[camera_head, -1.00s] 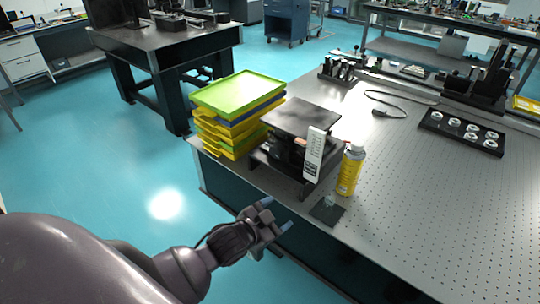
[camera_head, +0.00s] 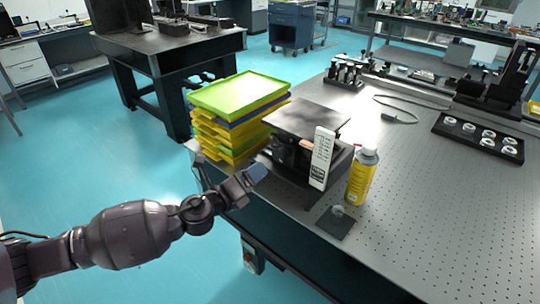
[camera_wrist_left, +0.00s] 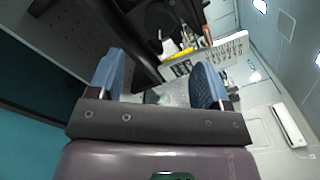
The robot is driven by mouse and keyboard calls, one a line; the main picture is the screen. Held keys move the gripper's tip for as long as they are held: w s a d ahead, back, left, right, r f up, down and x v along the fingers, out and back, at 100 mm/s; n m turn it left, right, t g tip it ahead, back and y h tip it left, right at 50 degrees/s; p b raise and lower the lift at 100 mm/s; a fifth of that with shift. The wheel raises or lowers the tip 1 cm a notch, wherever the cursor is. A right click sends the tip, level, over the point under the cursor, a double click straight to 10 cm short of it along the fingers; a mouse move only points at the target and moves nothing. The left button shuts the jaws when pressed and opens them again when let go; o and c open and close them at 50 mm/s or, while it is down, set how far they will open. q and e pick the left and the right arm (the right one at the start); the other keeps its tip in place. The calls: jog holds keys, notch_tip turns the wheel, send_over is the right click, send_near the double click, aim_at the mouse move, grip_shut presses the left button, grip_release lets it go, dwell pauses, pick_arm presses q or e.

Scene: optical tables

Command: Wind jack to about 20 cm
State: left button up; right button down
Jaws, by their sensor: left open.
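The jack (camera_head: 305,121) is black, with a flat square top plate, and stands near the table's left edge. Its top plate is raised a little above its base; part of its mechanism is shaded. A white scale card (camera_head: 322,158) with dark markings stands upright at its right front corner; it also shows in the left wrist view (camera_wrist_left: 218,52). My left gripper (camera_head: 250,178) is at the table edge, left of and in front of the jack, apart from it. Its blue-padded fingers (camera_wrist_left: 163,85) are open and nothing is gripped. My right gripper is not in view.
Stacked yellow, blue and green trays (camera_head: 238,97) stand left of the jack. A yellow bottle (camera_head: 361,180) is close on its right. A small dark pad (camera_head: 336,223) with a clear item lies in front.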

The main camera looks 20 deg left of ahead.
aim_at(277, 157)
pick_arm(q)
jog(key=x, duration=0.9)
jog(key=shift+d+f+b, duration=0.1)
jog(key=shift+b, duration=0.2)
jog(key=shift+w+d, duration=0.2)
jog(key=shift+w, duration=0.65)
jog(key=shift+c, duration=0.4)
